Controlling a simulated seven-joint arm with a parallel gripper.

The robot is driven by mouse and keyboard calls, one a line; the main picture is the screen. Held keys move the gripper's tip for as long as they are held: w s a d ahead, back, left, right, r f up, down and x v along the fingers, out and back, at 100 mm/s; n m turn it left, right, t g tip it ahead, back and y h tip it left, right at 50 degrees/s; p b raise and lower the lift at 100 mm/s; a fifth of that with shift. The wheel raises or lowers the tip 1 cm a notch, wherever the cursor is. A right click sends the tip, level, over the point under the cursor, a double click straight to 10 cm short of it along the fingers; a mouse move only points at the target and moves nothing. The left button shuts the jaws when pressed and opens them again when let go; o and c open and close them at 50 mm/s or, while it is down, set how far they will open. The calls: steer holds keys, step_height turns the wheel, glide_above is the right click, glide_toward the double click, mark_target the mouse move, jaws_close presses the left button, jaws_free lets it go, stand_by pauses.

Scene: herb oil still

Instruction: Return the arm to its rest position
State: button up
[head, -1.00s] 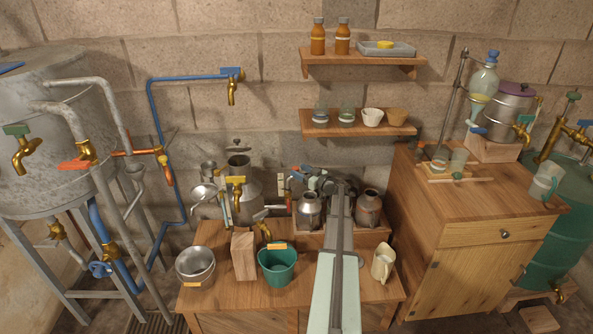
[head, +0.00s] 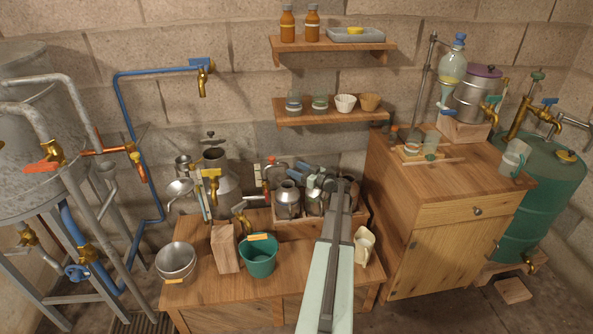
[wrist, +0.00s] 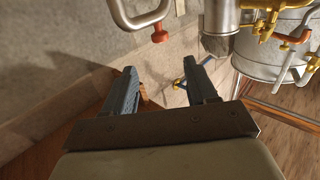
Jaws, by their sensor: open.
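My gripper (head: 312,176) is at the far end of my pale green arm, over the back of the low wooden bench (head: 205,292) and in front of the block wall. In the wrist view my gripper (wrist: 163,68) shows two dark blue-grey fingers spread apart with nothing between them. In the head view the gripper is small and partly merged with the metal vessels around it, so its exact height over them is hard to tell. My arm hides part of the bench and of the wooden crate.
A metal can (head: 287,198) stands close to my gripper. A teal bucket (head: 260,258), wooden block (head: 225,247), steel bowls (head: 176,262) and cream jug (head: 364,246) stand on the bench. Shelves (head: 330,112) hang above; a cabinet (head: 455,200) stands right. The wrist view shows a red-tipped pipe (wrist: 150,20).

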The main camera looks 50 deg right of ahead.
stand_by(0.4)
steer(key=s+a+f+m+g+y, duration=0.2)
steer(key=s+a+f+m+g, duration=0.5)
steer(key=a+f, duration=0.4)
steer(key=s+a+f+m+g+y, duration=0.1)
steer(key=s+a+f+m+g, duration=0.55)
steer(key=a+f, duration=0.5)
steer(key=s+a+f+n+g+h, duration=0.1)
steer(key=s+a+f+n+g, duration=0.2)
steer(key=a, duration=1.1)
steer(key=s+a+f+n+g+h, duration=0.1)
steer(key=s+a+f+n+g, duration=0.3)
steer(key=s+a, duration=0.5)
steer(key=s+a+f+n+g+h, duration=0.1)
steer(key=s+a+f+n+g, duration=0.3)
steer(key=a, duration=1.7)
steer(key=shift+s+f+n, duration=1)
steer(key=shift+f+n, duration=0.05)
steer(key=shift+n, duration=0.2)
steer(key=shift+a, duration=0.1)
